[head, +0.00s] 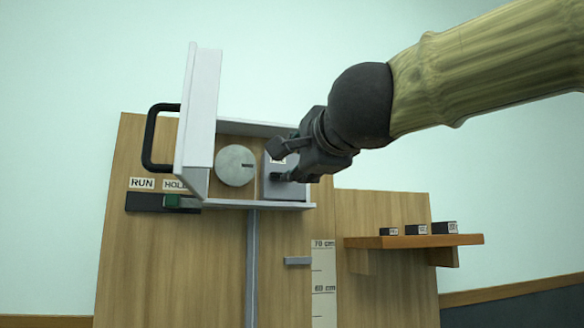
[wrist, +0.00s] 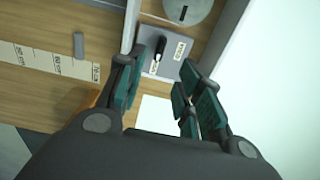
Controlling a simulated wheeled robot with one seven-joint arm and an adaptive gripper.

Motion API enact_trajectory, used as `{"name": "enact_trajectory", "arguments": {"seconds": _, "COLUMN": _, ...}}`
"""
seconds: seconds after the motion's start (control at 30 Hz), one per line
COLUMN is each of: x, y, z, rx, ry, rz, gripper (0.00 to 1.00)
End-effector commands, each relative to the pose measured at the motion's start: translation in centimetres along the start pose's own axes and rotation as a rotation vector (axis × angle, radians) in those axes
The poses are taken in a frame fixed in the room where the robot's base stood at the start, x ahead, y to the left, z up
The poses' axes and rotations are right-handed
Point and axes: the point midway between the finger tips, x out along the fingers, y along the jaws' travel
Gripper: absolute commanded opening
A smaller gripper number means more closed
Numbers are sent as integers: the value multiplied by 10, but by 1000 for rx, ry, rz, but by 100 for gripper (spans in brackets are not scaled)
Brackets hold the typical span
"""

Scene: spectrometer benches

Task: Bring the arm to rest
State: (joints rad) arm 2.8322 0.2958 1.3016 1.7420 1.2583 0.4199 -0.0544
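My gripper (head: 279,163) is at the right side of an open white box (head: 262,205) on a wooden panel, its fingers in front of a grey switch plate (head: 284,188). In the wrist view my gripper (wrist: 160,78) is open, its teal-padded fingers apart with nothing between them. The grey switch plate (wrist: 178,62) with a black toggle (wrist: 160,46) lies beyond the fingertips. I cannot tell from these views whether a fingertip touches the plate. My arm reaches in from the upper right in the head view.
The box's white door (head: 200,110) stands open, with a black handle (head: 158,140). A round grey dial (head: 233,166) is inside. A green slider (head: 174,201) sits under the HOLD label. A grey pointer (head: 297,261) is beside a centimetre scale (head: 323,285). A shelf (head: 460,240) holds small dark blocks.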

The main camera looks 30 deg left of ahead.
Motion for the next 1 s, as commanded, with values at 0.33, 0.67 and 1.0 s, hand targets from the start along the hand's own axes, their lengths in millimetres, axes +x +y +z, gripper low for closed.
{"name": "enact_trajectory", "arguments": {"seconds": 0.33, "x": -12, "y": 1, "z": 0, "rx": 1, "ry": 0, "rz": 1, "gripper": 36}}
{"name": "enact_trajectory", "arguments": {"seconds": 0.67, "x": -12, "y": 1, "z": 0, "rx": 1, "ry": 0, "rz": 1, "gripper": 36}}
{"name": "enact_trajectory", "arguments": {"seconds": 1.0, "x": 12, "y": 54, "z": -36, "rx": -20, "ry": 38, "rz": 59, "gripper": 36}}
